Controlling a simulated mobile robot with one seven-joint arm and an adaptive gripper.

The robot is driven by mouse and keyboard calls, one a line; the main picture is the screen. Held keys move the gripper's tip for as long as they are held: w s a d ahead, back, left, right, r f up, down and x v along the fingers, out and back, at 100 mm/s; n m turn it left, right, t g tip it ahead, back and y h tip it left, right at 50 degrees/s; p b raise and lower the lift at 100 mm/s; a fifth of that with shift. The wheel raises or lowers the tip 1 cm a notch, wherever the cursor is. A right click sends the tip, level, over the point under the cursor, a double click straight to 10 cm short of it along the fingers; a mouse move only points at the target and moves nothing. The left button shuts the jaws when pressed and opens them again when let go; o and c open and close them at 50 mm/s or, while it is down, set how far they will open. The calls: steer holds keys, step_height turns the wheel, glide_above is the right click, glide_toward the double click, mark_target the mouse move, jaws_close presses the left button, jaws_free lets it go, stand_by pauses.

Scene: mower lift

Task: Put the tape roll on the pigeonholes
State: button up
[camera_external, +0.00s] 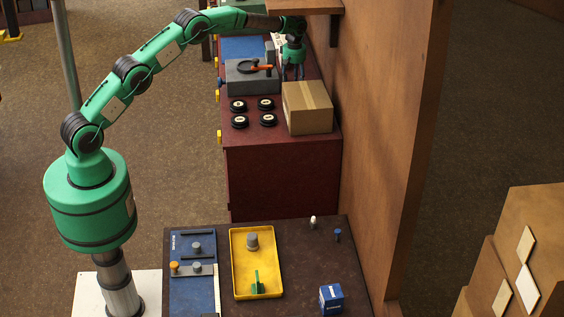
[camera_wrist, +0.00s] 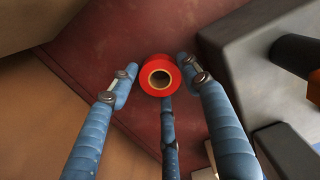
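A red tape roll (camera_wrist: 160,78) with a tan core shows in the wrist view, near a dark red surface. My gripper (camera_wrist: 158,72) has blue jointed fingers standing apart around the roll, one on each side and a third below it in the picture. A small gap shows at the left finger, and I see no clear grip on the roll. In the external view my gripper (camera_external: 293,72) points down over the dark red cabinet, behind the cardboard box. The tape roll cannot be made out there. I cannot tell which thing is the pigeonholes.
A cardboard box (camera_external: 307,107) and a grey block (camera_external: 240,78) stand close to my gripper on the dark red cabinet (camera_external: 283,170). A wooden shelf (camera_external: 312,7) and tall wooden panel (camera_external: 385,120) border it. Several black discs lie in front.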

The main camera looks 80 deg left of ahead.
steer(key=shift+o, duration=0.6)
steer(key=shift+r, duration=0.15)
steer(key=shift+r, duration=2.75)
steer(key=shift+w+d+b, duration=0.1)
steer(key=shift+b, duration=0.25)
